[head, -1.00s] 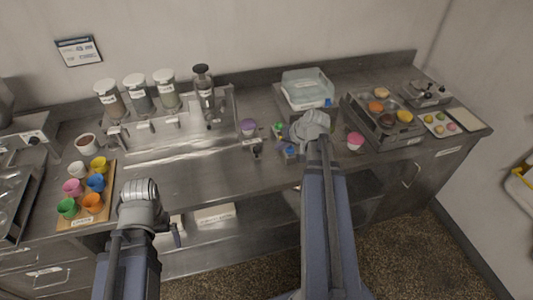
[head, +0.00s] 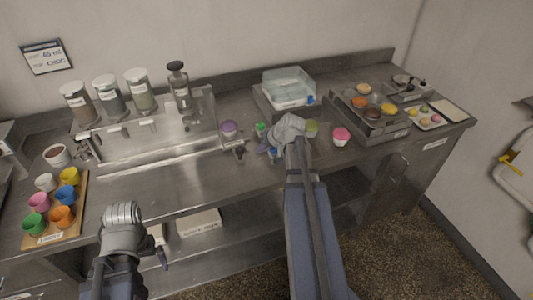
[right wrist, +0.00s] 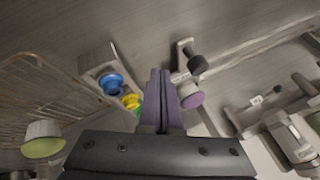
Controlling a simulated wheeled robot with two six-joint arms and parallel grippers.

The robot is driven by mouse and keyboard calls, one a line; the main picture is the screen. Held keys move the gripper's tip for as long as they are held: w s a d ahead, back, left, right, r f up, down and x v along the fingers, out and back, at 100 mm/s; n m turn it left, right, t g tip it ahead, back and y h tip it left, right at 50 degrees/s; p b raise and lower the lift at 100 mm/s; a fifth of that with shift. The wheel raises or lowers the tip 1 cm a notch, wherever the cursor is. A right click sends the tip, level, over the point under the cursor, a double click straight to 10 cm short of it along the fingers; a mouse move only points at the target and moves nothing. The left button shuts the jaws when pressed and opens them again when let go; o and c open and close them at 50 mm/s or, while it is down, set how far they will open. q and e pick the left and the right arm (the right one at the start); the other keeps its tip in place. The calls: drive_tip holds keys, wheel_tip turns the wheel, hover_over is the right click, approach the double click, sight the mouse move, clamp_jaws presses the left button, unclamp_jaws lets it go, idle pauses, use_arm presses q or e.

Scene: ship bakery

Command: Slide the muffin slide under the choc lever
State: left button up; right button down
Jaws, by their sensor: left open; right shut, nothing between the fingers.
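The muffin slide (head: 238,148), a small metal carriage with a black knob, stands at the right end of the metal dispenser rail. A purple muffin cup (head: 229,128) is at it. In the right wrist view the slide's black knob (right wrist: 197,62) and the purple cup (right wrist: 193,97) lie just right of my fingers. Jars with levers (head: 88,148) stand to the left; their labels are too small to read, so I cannot tell which is choc. My right gripper (head: 272,148) is shut and empty, right of the slide; its purple fingers (right wrist: 160,100) are together. My left gripper (head: 161,252) is open, low before the counter.
Blue, yellow and green items (right wrist: 110,84) sit beside my right fingers. A green cup (head: 311,129) and a pink cup (head: 341,134) stand further right. A board of coloured cups (head: 75,225) is at the left. The counter before the rail is clear.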

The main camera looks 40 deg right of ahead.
drive_tip(key=shift+w+a+f, duration=0.2)
drive_tip(key=shift+w+a, duration=0.55)
drive_tip(key=shift+a, duration=0.05)
drive_tip(key=shift+w+a+f, duration=0.15)
drive_tip(key=shift+w+a, duration=0.6)
use_arm(q)
drive_tip(key=shift+f, duration=0.4)
